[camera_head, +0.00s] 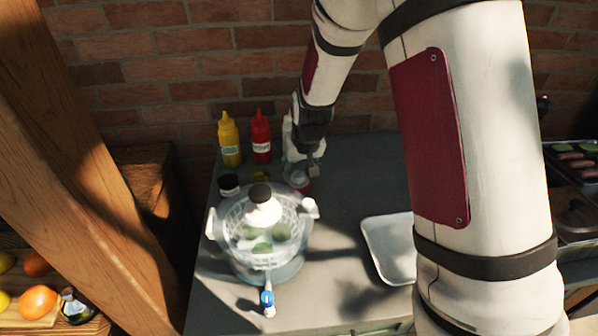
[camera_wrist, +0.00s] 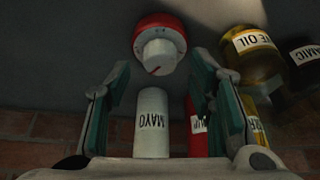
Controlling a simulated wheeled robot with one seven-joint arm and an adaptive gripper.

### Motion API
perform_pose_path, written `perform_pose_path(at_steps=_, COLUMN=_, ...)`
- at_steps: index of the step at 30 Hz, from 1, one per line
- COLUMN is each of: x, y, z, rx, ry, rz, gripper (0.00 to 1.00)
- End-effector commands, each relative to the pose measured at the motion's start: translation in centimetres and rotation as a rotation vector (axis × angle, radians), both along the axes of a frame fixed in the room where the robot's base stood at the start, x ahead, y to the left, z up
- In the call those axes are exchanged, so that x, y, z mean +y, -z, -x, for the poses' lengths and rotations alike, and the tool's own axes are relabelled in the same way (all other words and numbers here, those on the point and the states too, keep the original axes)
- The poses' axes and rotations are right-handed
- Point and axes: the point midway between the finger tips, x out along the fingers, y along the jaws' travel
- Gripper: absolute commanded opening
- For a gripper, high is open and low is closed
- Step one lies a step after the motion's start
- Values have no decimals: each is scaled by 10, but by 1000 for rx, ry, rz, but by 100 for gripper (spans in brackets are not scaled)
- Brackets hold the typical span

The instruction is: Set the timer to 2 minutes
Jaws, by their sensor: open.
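The timer (camera_wrist: 158,45) is round, with a red base and a white knob that has a red pointer mark. In the wrist view it sits at top centre, between the tips of my open gripper (camera_wrist: 161,65). The pointer mark points toward the lower left there; no minute numbers are readable. Touch between the fingers and the knob cannot be told. In the head view my gripper (camera_head: 301,166) is low over the counter, and only a red edge of the timer (camera_head: 304,187) shows beneath it.
A clear salad spinner (camera_head: 263,262) stands close in front of my gripper. Yellow (camera_head: 229,142) and red (camera_head: 261,138) bottles stand to its left; a white mayo bottle (camera_wrist: 151,125) is close by. A pale tray (camera_head: 388,248) lies to the right. A brick wall bounds the back.

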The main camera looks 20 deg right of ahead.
Motion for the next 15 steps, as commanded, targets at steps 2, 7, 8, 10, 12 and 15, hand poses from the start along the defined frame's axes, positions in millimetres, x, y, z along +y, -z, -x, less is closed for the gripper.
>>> perform_pose_path(at_steps=2, x=1, y=-17, z=5, rx=-5, ry=-2, rz=0, gripper=49)
perform_pose_path(at_steps=7, x=2, y=-50, z=19, rx=-5, ry=-1, rz=0, gripper=49)
perform_pose_path(at_steps=8, x=2, y=-55, z=21, rx=-5, ry=-2, rz=0, gripper=49)
perform_pose_path(at_steps=10, x=2, y=-65, z=26, rx=-4, ry=-2, rz=0, gripper=49)
perform_pose_path(at_steps=12, x=2, y=-74, z=30, rx=-3, ry=-1, rz=0, gripper=49)
perform_pose_path(at_steps=15, x=2, y=-84, z=34, rx=-1, ry=-2, rz=0, gripper=49)
